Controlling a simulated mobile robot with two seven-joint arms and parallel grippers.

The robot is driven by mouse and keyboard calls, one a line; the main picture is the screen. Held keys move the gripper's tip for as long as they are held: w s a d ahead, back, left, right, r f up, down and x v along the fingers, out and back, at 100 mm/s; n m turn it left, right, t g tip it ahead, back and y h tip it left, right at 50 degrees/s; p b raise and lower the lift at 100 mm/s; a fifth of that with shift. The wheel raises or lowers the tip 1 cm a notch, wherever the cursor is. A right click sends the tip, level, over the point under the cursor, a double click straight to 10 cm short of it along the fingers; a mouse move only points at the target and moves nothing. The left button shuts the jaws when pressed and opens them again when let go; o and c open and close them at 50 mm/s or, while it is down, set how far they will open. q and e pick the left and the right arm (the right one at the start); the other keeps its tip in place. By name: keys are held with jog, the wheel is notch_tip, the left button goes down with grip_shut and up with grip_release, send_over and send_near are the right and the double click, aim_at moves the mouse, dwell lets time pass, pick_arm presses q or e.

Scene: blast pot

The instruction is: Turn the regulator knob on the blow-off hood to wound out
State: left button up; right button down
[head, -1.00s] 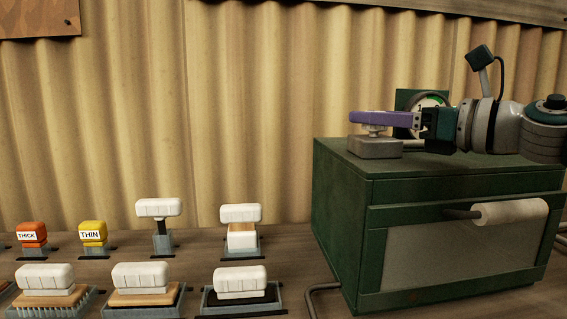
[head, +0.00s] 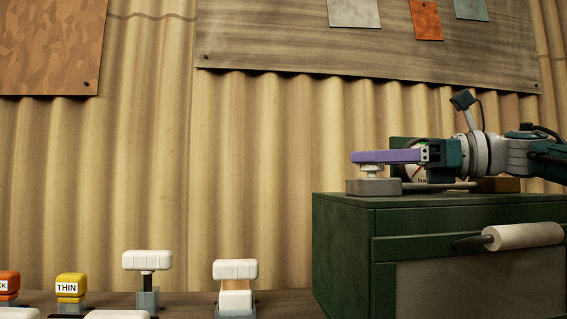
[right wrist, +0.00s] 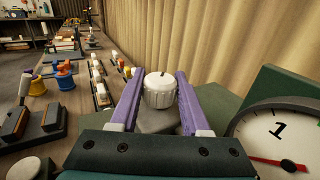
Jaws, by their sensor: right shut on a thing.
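The regulator knob is a round, ribbed white knob (right wrist: 160,92) with a small dark mark on top, on a grey block (head: 373,187) on top of the green blow-off hood (head: 345,225). In the head view the knob (head: 373,171) shows just below the purple fingers. My right gripper (head: 358,157) reaches in level from the right. In the right wrist view its two purple fingers stand on either side of the knob, and it is shut on the knob. My left gripper is in neither view.
A white dial gauge with a red needle (right wrist: 277,140) stands close beside my right gripper. A white roll (head: 525,236) sits on the hood's front. White-handled tools (head: 235,270) and a yellow THIN block (head: 71,285) stand left of the hood. A corrugated wall is behind.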

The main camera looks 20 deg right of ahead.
jog(key=shift+f, duration=0.15)
jog(key=shift+c, duration=1.9)
grip_release()
jog(key=shift+a, duration=0.1)
jog(key=b+v, duration=0.1)
jog(key=v, duration=0.9)
